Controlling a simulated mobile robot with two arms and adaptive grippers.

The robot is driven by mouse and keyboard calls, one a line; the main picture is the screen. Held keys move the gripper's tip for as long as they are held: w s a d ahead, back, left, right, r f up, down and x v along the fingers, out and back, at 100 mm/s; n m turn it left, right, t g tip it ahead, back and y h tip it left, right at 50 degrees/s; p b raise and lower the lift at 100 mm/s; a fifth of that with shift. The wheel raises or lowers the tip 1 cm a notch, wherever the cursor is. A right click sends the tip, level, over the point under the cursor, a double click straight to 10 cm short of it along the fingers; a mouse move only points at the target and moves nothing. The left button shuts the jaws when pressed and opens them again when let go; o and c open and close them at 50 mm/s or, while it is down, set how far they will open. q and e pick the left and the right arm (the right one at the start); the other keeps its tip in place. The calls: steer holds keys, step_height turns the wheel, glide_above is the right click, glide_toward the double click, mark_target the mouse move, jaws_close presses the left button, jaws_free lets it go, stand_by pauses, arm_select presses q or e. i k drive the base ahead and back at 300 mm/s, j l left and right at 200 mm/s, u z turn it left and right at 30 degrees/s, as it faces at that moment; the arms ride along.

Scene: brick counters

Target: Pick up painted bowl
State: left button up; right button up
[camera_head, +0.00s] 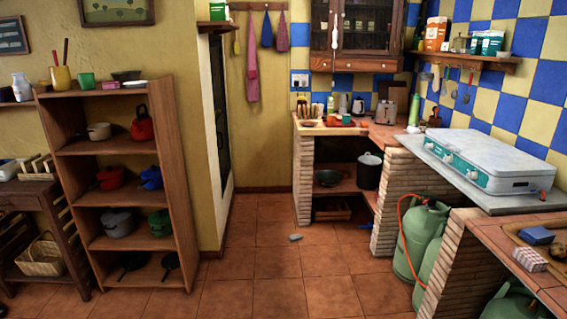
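I cannot pick out a clearly painted bowl from here. A dark bowl-like dish (126,75) sits on top of the wooden shelf unit at the left. A wide dark bowl or pan (328,178) rests on the lower shelf under the far brick counter. A small pale bowl (503,54) stands at the right end of the wall shelf. All are too small to show any pattern. Neither of my grippers is in view.
The shelf unit (184,215) with pots stands left. Brick counters line the right, with a camping stove (480,160) and green gas bottles (418,240) with an orange hose. A small grey object (295,238) lies on the otherwise clear tiled floor.

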mark_target(327, 178)
steer(key=i+j+z, duration=0.1)
steer(key=i, duration=2.15)
